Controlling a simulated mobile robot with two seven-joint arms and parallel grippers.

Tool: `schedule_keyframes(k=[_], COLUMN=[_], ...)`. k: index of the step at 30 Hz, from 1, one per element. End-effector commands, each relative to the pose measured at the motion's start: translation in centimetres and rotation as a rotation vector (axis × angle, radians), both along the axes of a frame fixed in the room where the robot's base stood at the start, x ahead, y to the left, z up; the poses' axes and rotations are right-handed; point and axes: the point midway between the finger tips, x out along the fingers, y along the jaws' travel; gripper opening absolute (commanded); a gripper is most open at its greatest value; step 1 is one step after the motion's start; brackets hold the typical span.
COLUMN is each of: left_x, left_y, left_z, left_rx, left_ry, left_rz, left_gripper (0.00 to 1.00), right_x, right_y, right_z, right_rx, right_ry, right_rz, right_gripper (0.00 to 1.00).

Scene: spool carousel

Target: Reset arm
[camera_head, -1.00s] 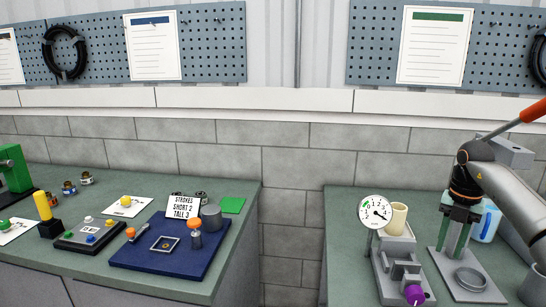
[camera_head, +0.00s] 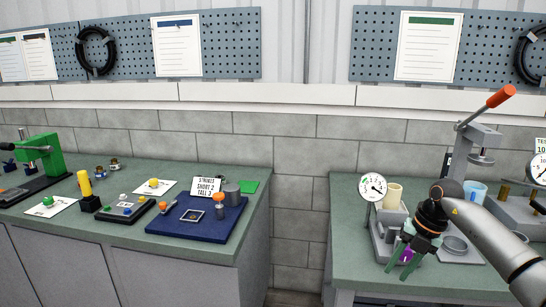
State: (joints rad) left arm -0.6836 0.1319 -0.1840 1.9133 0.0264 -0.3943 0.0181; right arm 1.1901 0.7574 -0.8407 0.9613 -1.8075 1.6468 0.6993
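My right gripper (camera_head: 398,272) comes in from the right on a grey arm and points down and left over the front of the right bench. Its two green fingers are spread apart, with nothing visible held between the tips. A purple knob (camera_head: 407,255) on the grey fixture (camera_head: 388,240) shows partly behind the fingers; I cannot tell whether they touch it. A round dial gauge (camera_head: 372,187) and a cream cup (camera_head: 393,193) stand at this fixture. My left gripper is not in view.
A lever press (camera_head: 478,140) with a red handle stands behind my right arm, beside a light blue cup (camera_head: 474,191). A gap separates the benches.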

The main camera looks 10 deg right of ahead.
Motion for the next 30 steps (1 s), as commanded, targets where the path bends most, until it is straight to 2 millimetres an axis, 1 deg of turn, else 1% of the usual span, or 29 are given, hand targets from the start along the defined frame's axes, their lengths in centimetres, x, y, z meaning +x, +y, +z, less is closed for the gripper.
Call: schedule_keyframes(k=[1, 2, 3, 5, 6, 8, 9, 12, 15, 17, 19, 21, 23, 26, 27, 29, 30], left_x=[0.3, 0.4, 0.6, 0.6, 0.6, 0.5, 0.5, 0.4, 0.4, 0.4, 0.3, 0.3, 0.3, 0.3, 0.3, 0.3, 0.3], left_y=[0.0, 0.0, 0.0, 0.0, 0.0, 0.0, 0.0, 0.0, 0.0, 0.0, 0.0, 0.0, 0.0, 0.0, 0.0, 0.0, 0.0], left_z=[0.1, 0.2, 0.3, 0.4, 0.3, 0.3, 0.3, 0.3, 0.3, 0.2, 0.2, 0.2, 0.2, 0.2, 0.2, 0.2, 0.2], left_rx=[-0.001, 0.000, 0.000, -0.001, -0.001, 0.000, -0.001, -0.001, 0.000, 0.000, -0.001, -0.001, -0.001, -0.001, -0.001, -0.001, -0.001], left_ry=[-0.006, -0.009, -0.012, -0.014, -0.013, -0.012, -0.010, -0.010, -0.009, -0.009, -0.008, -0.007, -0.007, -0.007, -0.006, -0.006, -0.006], left_rz=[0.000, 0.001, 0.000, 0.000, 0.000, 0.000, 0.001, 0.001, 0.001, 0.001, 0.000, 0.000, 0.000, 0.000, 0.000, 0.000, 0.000], left_gripper=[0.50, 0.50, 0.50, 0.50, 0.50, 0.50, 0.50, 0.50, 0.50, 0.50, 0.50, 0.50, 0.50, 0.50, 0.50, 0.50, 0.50], right_x=[0.1, 0.2, 0.1, -0.2, -0.6, -1.3, -1.9, -3.4, -4.6, -5.2, -5.9, -6.5, -7.1, -8.6, -9.5, -11.2, -12.5], right_y=[3.2, 5.1, 7.7, 11.9, 14.8, 18.7, 21.0, 25.8, 28.8, 29.8, 30.2, 29.9, 29.1, 27.3, 26.4, 25.1, 24.2], right_z=[-2.0, -2.9, -4.1, -5.6, -6.4, -7.2, -7.5, -7.7, -7.4, -7.3, -7.4, -8.0, -8.9, -11.4, -12.7, -14.8, -16.4], right_rx=[0.075, 0.126, 0.198, 0.323, 0.415, 0.552, 0.643, 0.864, 1.061, 1.164, 1.264, 1.342, 1.388, 1.419, 1.417, 1.395, 1.371], right_ry=[-0.021, -0.040, -0.066, -0.107, -0.136, -0.176, -0.201, -0.255, -0.298, -0.316, -0.329, -0.332, -0.325, -0.292, -0.271, -0.231, -0.198], right_rz=[0.051, 0.078, 0.109, 0.145, 0.159, 0.160, 0.149, 0.074, -0.062, -0.172, -0.321, -0.491, -0.651, -0.935, -1.052, -1.228, -1.344], right_gripper=[0.33, 0.33, 0.33, 0.33, 0.33, 0.33, 0.33, 0.33, 0.33, 0.33, 0.33, 0.33, 0.33, 0.33, 0.33, 0.33, 0.33])
